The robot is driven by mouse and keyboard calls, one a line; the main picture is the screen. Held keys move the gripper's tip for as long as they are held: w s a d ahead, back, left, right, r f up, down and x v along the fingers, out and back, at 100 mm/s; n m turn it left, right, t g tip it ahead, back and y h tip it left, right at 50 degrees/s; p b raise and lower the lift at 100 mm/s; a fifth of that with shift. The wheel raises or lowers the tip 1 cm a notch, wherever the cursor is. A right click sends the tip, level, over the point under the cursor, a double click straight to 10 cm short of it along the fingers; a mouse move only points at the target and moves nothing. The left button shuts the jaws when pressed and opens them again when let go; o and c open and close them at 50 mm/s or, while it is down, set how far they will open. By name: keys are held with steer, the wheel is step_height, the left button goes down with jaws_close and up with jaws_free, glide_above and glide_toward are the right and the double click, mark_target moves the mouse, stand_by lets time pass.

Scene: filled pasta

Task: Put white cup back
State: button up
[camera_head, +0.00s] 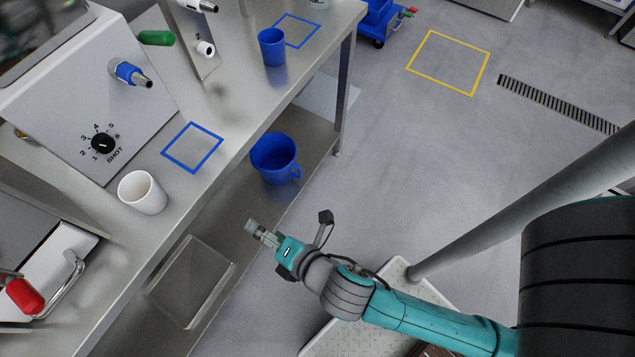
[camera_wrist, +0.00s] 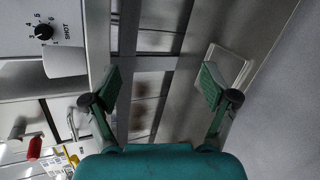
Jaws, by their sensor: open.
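The white cup (camera_head: 142,193) stands upright on the steel worktop, in front of the sloped machine panel with the SHOT dial. It also shows at the upper left of the wrist view (camera_wrist: 66,61). A blue square outline (camera_head: 192,147) is marked on the worktop, just right of and behind the cup; it is empty. My gripper (camera_head: 256,230) is off the front edge of the worktop, to the right of the cup and apart from it. In the wrist view its two green finger pads (camera_wrist: 160,86) are wide apart with nothing between them.
A blue cup (camera_head: 272,47) stands on the worktop beside another blue outline (camera_head: 297,30). A blue bucket (camera_head: 274,157) and a clear tray (camera_head: 192,281) are on the lower shelf. A red-handled item (camera_head: 24,296) is at the left. Floor right of the worktop is open.

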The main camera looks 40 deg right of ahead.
steer(key=s+d+r+m, duration=0.1)
steer(key=s+d+m, duration=0.2)
steer(key=s+m, duration=0.4)
steer(key=s+d+r+m+t+h, duration=0.1)
steer(key=s+d+r+m, duration=0.1)
steer(key=s+m, duration=0.5)
steer(key=s+d+r+m, duration=0.1)
steer(key=s+d+m, duration=0.4)
steer(key=s+m, duration=0.2)
steer(key=shift+s+r+m+t+h, duration=0.15)
steer(key=shift+r+m+t+h, duration=0.2)
steer(key=shift+m, duration=0.65)
